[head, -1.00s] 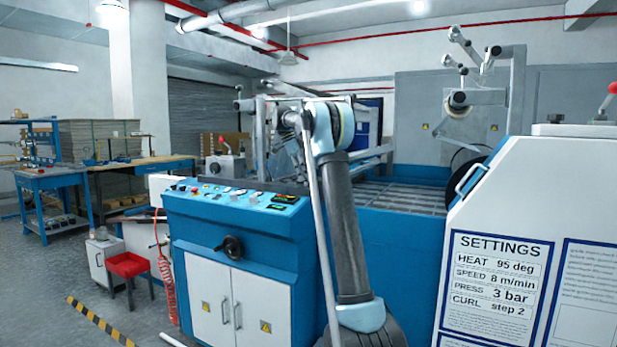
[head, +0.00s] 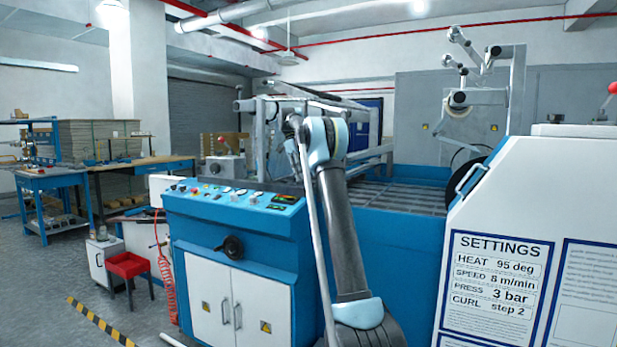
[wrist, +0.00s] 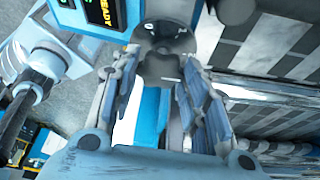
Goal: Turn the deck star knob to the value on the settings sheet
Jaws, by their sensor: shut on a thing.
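My gripper (wrist: 158,80) shows in the wrist view, its two fingers closed in on the dark grey star knob (wrist: 160,66) between their tips. A dark round face with small pale marks (wrist: 170,40) shows just beyond the fingertips; I cannot read its setting. In the head view my arm reaches up beside the blue console, and the gripper and the held knob are hidden. The settings sheet (head: 494,290) on the white cabinet at right reads HEAT 95 deg, SPEED 8 m/min, PRESS 3 bar, CURL step 2.
A display reading READY (wrist: 103,14) is close to the fingers' upper left. The slatted machine bed (head: 410,188) lies behind my arm.

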